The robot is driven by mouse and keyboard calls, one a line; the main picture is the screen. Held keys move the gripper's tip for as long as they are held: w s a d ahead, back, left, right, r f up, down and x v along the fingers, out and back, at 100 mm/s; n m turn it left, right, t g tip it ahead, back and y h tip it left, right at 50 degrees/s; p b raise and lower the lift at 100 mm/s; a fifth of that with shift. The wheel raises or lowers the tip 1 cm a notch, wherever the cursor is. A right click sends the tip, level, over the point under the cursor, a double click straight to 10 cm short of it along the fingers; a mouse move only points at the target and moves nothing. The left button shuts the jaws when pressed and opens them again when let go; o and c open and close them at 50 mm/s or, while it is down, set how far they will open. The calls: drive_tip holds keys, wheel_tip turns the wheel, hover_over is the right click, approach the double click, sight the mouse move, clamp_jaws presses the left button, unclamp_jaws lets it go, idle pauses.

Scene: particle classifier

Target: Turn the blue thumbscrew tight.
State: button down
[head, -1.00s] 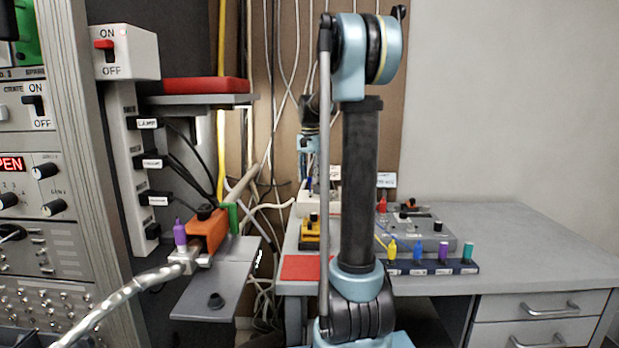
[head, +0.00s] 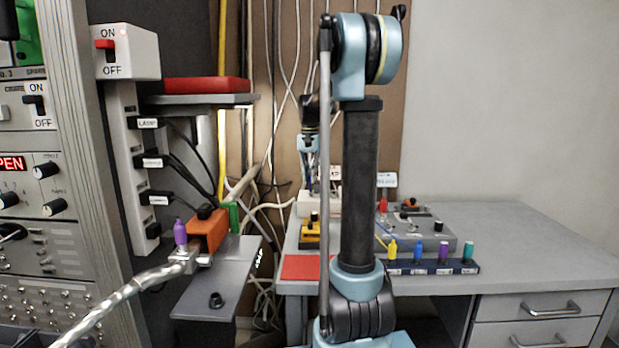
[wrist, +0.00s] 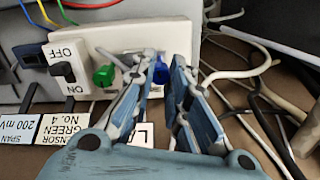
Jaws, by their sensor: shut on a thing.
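The blue thumbscrew (wrist: 160,73) is on the front of a cream-coloured box (wrist: 125,45) in the wrist view. My gripper (wrist: 161,66) is shut on it, with a fingertip on either side, and they hide part of it. In the head view my gripper (head: 308,182) points down at the light box (head: 309,206) at the back of the bench. The thumbscrew is too small to make out there.
A black ON/OFF switch (wrist: 63,71) sits left of the green thumbscrew. Loose cables (wrist: 265,110) run to the right of my fingers. In the head view, a yellow device (head: 310,234) and a rack of coloured bottles (head: 425,267) stand on the bench.

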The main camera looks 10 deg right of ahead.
drive_tip(key=c, duration=1.5)
unclamp_jaws()
wheel_tip(320, 180, up, 12)
drive_tip(key=shift+a+f, duration=0.1)
